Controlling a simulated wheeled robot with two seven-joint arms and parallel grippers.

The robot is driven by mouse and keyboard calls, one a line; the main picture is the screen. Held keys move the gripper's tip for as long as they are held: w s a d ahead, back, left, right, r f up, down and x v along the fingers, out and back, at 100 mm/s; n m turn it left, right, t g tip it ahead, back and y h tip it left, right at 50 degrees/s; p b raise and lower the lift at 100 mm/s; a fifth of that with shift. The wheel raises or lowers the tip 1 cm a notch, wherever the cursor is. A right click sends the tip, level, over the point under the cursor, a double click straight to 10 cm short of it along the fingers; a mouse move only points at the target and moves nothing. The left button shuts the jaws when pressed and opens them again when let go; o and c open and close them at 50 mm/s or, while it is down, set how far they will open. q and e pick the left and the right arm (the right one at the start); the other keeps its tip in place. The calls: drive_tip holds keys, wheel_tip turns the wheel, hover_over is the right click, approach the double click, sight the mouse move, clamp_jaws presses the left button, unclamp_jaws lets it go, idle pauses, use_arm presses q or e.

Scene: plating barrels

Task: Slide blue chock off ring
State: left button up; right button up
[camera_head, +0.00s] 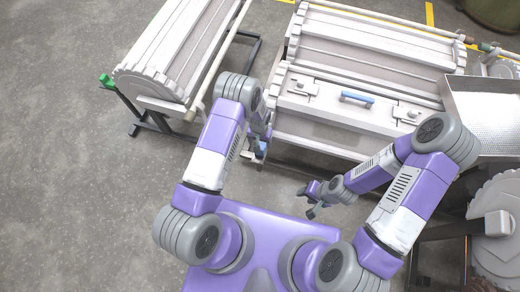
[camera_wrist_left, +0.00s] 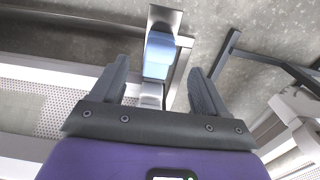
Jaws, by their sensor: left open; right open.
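The blue chock (camera_wrist_left: 158,55) shows in the left wrist view, seated on a narrow pale metal piece with a grey plate at its far end. My left gripper (camera_wrist_left: 157,72) is open, one finger to each side of the chock, with gaps on both sides; I cannot tell its distance in depth. In the head view my left gripper (camera_head: 257,152) is at the left front corner of the middle barrel frame, and my arm hides most of this spot. My right gripper (camera_head: 313,200) is open and empty, over the floor in front of the barrel. I cannot make out the ring clearly.
A white barrel (camera_head: 345,95) with a blue lid handle (camera_head: 357,97) stands ahead. Another barrel (camera_head: 180,50) on a dark stand is at the left, with a green piece (camera_head: 107,80) at its end. A perforated metal tray (camera_head: 490,115) is at the right. Floor at left is clear.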

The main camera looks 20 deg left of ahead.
use_arm(q)
drive_tip(key=shift+w+f, duration=0.2)
drive_tip(key=shift+f, duration=0.2)
wheel_tip(320, 180, down, 7)
drive_tip(key=b, duration=0.2)
drive_tip(key=shift+b, duration=0.4)
drive_tip(key=shift+r, duration=0.1)
use_arm(e)
wheel_tip(320, 180, down, 3)
